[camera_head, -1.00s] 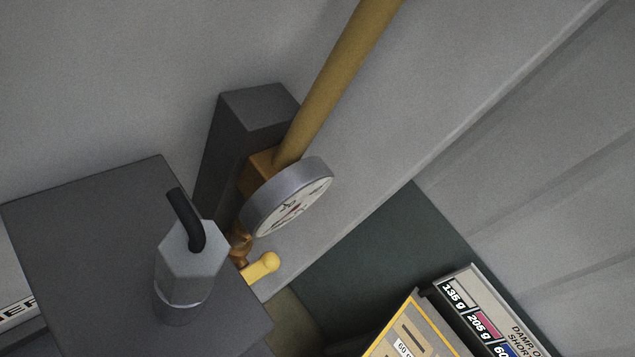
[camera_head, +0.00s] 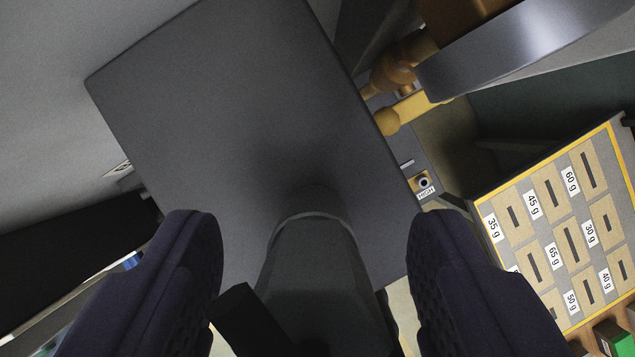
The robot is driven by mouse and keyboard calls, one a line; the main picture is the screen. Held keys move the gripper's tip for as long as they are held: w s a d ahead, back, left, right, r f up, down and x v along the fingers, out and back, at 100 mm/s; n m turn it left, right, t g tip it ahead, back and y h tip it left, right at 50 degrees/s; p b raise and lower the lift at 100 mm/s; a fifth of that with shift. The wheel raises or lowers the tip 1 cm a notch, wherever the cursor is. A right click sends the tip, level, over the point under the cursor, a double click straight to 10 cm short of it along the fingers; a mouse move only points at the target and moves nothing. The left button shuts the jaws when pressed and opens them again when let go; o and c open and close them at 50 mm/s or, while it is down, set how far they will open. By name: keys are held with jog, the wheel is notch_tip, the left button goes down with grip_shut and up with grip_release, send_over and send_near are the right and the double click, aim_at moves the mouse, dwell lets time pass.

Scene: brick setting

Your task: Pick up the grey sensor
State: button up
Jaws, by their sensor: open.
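The grey sensor (camera_head: 318,270) is a hexagonal body with a round collar at its far end. It stands on the dark grey block top (camera_head: 230,100), and a black cable stub (camera_head: 245,318) sticks out from its near end. My gripper (camera_head: 318,265) is open, with one dark padded finger on each side of the sensor. A gap shows between the sensor and each finger, so I see no contact. The near end of the sensor runs toward the bottom edge of the view.
A yellow-edged board with gram labels (camera_head: 560,225) lies lower at the right. A pale wall (camera_head: 60,190) is at the left.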

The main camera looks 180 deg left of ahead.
jog(key=shift+s, duration=0.1)
jog(key=shift+c, duration=0.6)
grip_shut()
